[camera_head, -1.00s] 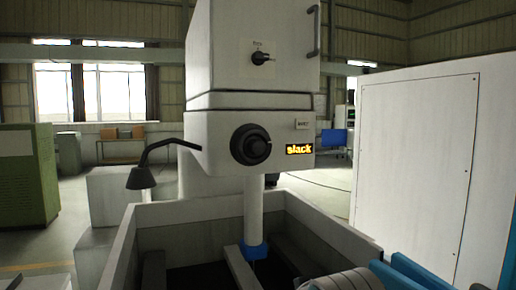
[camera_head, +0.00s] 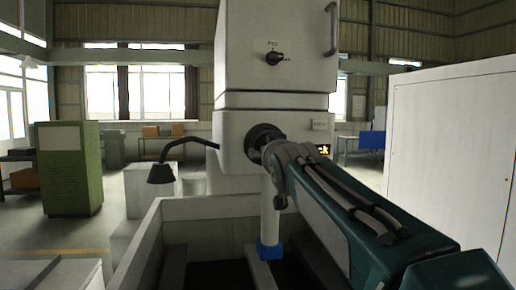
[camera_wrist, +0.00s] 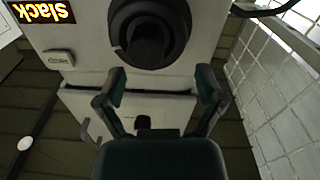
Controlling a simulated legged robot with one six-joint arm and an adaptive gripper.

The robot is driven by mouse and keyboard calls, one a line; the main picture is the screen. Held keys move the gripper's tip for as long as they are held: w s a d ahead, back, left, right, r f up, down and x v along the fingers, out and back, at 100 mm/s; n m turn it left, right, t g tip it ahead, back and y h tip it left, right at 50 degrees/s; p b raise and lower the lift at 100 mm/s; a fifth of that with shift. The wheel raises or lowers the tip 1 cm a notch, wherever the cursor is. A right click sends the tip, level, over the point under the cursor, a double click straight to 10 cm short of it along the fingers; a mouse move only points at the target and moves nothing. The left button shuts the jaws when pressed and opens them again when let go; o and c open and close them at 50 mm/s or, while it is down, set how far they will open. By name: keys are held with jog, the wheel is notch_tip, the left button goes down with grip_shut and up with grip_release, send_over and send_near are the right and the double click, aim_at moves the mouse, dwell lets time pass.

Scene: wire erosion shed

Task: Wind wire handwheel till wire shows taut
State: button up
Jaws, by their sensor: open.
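The black round handwheel (camera_head: 258,136) sits on the front of the grey machine head, partly behind my arm. The wrist view is upside down and shows the handwheel (camera_wrist: 150,32) with its dark hub facing me. My gripper (camera_wrist: 161,80) is open and empty, its two fingers spread short of the wheel, which lies above the fingertips in that picture. I see no contact. The lit display (camera_wrist: 42,10) reads "slack" in the wrist view. In the head view my arm covers most of the display (camera_head: 324,150). The fingers are hidden there.
A selector knob (camera_head: 275,59) is on the upper cabinet, with a bar handle (camera_head: 332,30) beside it. A black lamp (camera_head: 160,173) on a bent arm stands left of the head. The open tank (camera_head: 205,207) lies below. A white cabinet (camera_head: 450,150) stands right.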

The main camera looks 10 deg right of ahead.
jog(key=w+d, duration=0.1)
jog(key=w, duration=0.1)
jog(key=w+d, duration=0.1)
jog(key=shift+w+d, duration=0.4)
jog(key=shift+w, duration=0.3)
jog(key=shift+w+a, duration=0.15)
jog(key=shift+a, duration=1.05)
jog(key=shift+d, duration=0.6)
jog(key=c, duration=1.2)
